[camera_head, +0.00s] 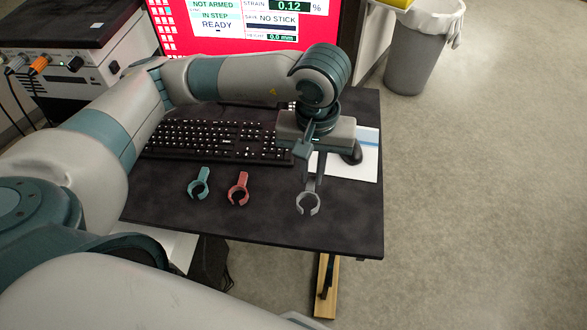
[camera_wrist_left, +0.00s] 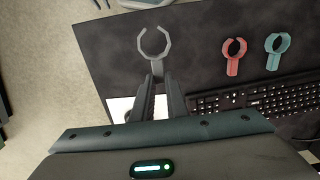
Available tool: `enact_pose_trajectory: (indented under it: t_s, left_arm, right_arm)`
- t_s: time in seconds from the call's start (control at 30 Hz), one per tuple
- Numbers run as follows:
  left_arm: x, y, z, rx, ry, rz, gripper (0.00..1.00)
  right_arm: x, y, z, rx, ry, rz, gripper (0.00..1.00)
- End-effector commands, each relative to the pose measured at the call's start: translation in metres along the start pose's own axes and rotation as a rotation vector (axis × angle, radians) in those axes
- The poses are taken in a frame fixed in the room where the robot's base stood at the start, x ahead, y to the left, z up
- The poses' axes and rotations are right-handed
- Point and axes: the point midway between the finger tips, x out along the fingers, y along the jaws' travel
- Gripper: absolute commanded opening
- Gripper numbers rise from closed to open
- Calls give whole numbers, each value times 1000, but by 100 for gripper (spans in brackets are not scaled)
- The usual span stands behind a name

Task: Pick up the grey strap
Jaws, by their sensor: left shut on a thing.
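The grey strap (camera_head: 308,203) is an open ring with a short tab, at the right part of the dark table in the head view. It also shows at the top of the left wrist view (camera_wrist_left: 155,45). My left gripper (camera_head: 311,180) reaches down from above and is shut on the strap's tab, with the ring sticking out beyond the fingertips. In the left wrist view the fingers (camera_wrist_left: 158,84) close around the tab. I cannot tell whether the strap touches the table. My right gripper is not in view.
A teal strap (camera_head: 199,184) and a red strap (camera_head: 238,189) lie left of the grey one. A black keyboard (camera_head: 215,140), a mouse (camera_head: 352,153) on a white sheet and a screen (camera_head: 235,30) stand behind. The table's front edge is near; a bin (camera_head: 424,50) stands on the floor.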

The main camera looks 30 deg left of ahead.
Motion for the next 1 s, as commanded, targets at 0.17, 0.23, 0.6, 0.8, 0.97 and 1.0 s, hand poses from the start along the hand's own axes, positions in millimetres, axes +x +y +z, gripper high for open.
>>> enact_pose_trajectory:
  t_s: [0.17,0.23,0.6,0.8,0.97,1.0]
  left_arm:
    - [-14,21,14,4,1,2,0]
    - [-18,26,17,1,1,2,0]
    - [-24,32,22,-1,0,-1,0]
    - [-24,32,22,-1,0,0,0]
    - [-24,32,22,0,0,-1,0]
    - [-23,31,21,1,0,-1,0]
  right_arm:
    - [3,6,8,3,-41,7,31]
    - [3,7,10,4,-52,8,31]
    - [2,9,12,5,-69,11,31]
    - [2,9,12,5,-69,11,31]
    - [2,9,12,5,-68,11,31]
    - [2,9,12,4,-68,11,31]
